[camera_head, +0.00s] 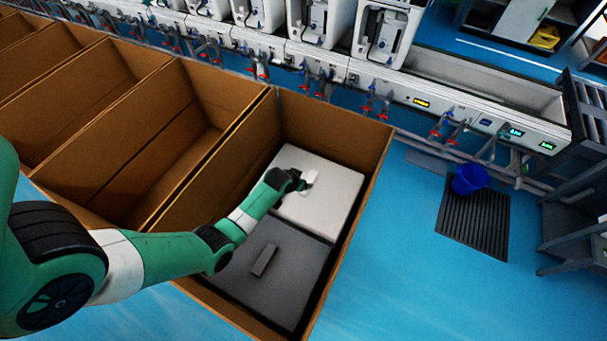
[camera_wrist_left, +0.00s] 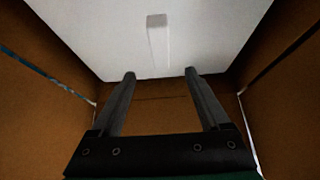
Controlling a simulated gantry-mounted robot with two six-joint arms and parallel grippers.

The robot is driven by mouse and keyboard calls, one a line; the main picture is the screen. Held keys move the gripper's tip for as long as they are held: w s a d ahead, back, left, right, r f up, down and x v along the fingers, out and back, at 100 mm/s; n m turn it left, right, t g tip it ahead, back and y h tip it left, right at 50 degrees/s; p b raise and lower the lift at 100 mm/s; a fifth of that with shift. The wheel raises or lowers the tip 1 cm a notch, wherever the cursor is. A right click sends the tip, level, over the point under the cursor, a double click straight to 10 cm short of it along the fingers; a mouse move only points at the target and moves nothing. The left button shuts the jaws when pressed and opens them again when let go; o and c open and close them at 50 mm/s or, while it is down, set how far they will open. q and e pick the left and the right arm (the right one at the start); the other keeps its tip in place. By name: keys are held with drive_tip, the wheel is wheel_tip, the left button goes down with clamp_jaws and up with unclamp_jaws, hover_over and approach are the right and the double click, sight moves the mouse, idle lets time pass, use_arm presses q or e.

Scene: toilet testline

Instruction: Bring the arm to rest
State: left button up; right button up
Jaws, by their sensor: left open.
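My left arm reaches in from the left over the cardboard boxes in the head view. Its gripper (camera_head: 303,184) is over the rightmost box, close to a white panel (camera_head: 335,200) with a raised light bar. In the left wrist view the two fingers (camera_wrist_left: 160,76) are apart with nothing between them. The white panel (camera_wrist_left: 205,40) and its bar (camera_wrist_left: 158,38) are beyond the fingertips. I cannot tell whether the fingertips touch the panel. My right gripper is not in view.
The rightmost cardboard box (camera_head: 350,125) has high walls around the arm's end; a grey panel (camera_head: 250,290) with a small bar lies in its near half. More open boxes stand to the left. A test line with toilets runs behind. A blue bucket (camera_head: 469,179) stands on a floor grate at right.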

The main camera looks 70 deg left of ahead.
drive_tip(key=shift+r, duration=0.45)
